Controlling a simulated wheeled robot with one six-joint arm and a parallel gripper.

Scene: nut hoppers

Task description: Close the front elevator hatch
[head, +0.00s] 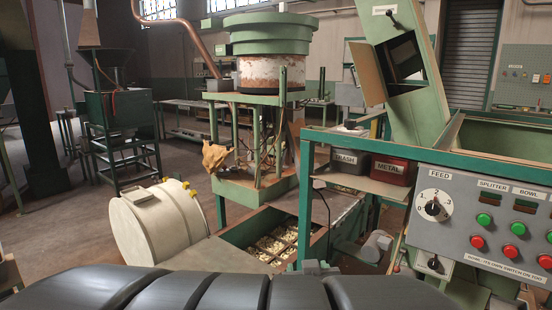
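The green elevator casing (425,108) rises at a tilt at the upper right in the head view. Its front has a dark square opening (403,62). The hatch door (367,74), a tan-brown panel with a green edge, stands swung out to the left of the opening, so the hatch is open. A small lever or latch (391,15) shows on the casing above the opening. My gripper is not in view; only dark rounded parts of mine show along the bottom edge.
A grey control panel (470,248) with a dial and buttons stands at the lower right. TRASH (350,170) and METAL (391,169) bins sit on a shelf below the casing. A green machine (265,70) and a cream drum (160,220) stand left. Open floor lies at far left.

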